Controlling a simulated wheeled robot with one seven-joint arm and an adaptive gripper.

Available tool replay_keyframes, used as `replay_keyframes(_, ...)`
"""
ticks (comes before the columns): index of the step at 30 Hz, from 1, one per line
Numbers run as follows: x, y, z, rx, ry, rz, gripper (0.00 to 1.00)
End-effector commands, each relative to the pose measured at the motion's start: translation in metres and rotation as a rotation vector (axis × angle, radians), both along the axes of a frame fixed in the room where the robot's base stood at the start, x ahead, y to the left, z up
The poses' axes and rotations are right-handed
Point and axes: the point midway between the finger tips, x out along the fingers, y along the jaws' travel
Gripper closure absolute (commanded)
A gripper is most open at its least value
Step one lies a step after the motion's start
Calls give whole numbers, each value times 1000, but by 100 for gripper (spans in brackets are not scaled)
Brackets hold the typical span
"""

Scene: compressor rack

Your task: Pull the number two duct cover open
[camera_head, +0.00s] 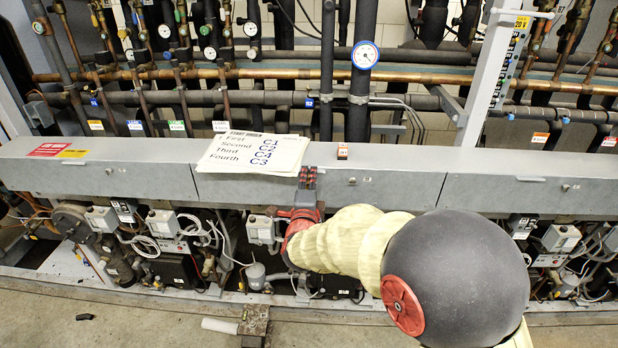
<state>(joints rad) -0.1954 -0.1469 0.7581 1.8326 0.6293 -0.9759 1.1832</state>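A long grey duct runs across the head view, with flat covers divided by seams into a left section (80,182), a middle section (395,190) and a right section (520,198). I cannot read which cover is number two. Each section shows a small round fastener on its front. All visible covers look closed. My gripper (308,178) is at the front upper edge of the middle section, left of its fastener (351,181). Its dark fingers overlap the duct edge; I cannot tell whether they touch it or how far apart they are.
A white printed sheet (250,152) lies on the duct top, left of my gripper. Copper pipes (240,73) and a gauge (365,55) are behind. A grey post (490,80) rises at right. Compressors and cables sit below the duct.

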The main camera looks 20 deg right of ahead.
Motion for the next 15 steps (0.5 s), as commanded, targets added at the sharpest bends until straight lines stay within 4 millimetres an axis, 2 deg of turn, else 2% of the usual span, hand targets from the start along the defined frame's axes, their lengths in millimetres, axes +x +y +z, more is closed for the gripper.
replay_keyframes(4, 0, 0, 0, 0, 0, 0, 90)
replay_keyframes(9, 0, 0, 0, 0, 1, 0, 100)
replay_keyframes(15, 0, 0, 0, 0, 1, 0, 100)
